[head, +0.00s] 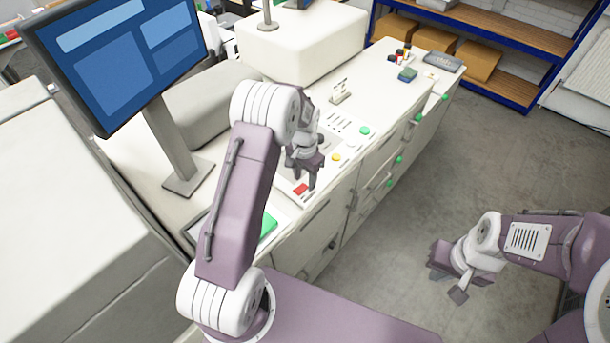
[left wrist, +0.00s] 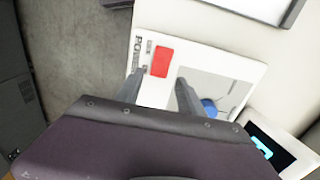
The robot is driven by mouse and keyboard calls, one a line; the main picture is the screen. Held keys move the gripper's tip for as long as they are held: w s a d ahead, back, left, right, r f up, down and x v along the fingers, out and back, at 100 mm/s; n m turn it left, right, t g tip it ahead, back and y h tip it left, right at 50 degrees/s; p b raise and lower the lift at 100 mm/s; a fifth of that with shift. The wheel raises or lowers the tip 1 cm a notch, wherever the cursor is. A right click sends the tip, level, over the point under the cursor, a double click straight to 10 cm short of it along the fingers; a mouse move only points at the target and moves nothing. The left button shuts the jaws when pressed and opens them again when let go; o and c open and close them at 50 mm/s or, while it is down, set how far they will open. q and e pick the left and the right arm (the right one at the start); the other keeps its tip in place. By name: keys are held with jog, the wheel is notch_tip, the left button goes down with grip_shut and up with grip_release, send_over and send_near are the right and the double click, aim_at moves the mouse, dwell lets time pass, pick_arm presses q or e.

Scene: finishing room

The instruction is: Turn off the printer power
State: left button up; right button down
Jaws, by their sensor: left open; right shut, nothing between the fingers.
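The power switch is a red rectangular rocker (head: 301,189) on a white panel on the counter's front edge. In the left wrist view the red switch (left wrist: 160,62) sits beside printed lettering that seems to read POWER, on the white panel (left wrist: 203,58). My left gripper (head: 306,182) is open and points down just above the switch. In the left wrist view its two fingers (left wrist: 158,92) stand apart, with the switch just beyond and between their tips. I cannot tell whether they touch the panel. My right gripper (head: 447,287) is shut and empty, over the floor at right.
A blue round knob (left wrist: 209,107) lies near the right finger. Yellow (head: 336,157) and green (head: 364,131) buttons are along the counter. A monitor (head: 120,55) stands at left. Shelves with cardboard boxes (head: 478,62) are at the back. The floor (head: 500,150) at right is clear.

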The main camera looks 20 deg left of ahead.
pick_arm(q)
jog(key=shift+f, duration=0.3)
jog(key=shift+s+r, duration=0.15)
jog(key=shift+s, duration=0.3)
jog(key=shift+s+d, duration=0.1)
jog(key=shift+s, duration=0.05)
jog(key=shift+c, duration=0.6)
grip_shut()
pick_arm(e)
jog(key=shift+s+r, duration=0.25)
jog(key=shift+s, duration=0.25)
pick_arm(q)
jog(key=t+b, duration=0.1)
jog(key=b, duration=0.2)
jog(key=t+h+b, duration=0.1)
jog(key=b, duration=0.2)
jog(key=shift+s+a+t, duration=0.15)
jog(key=shift+a+t, duration=0.05)
jog(key=shift+t, duration=0.2)
jog(key=shift+r, duration=0.25)
pick_arm(e)
notch_tip(320, 180, down, 6)
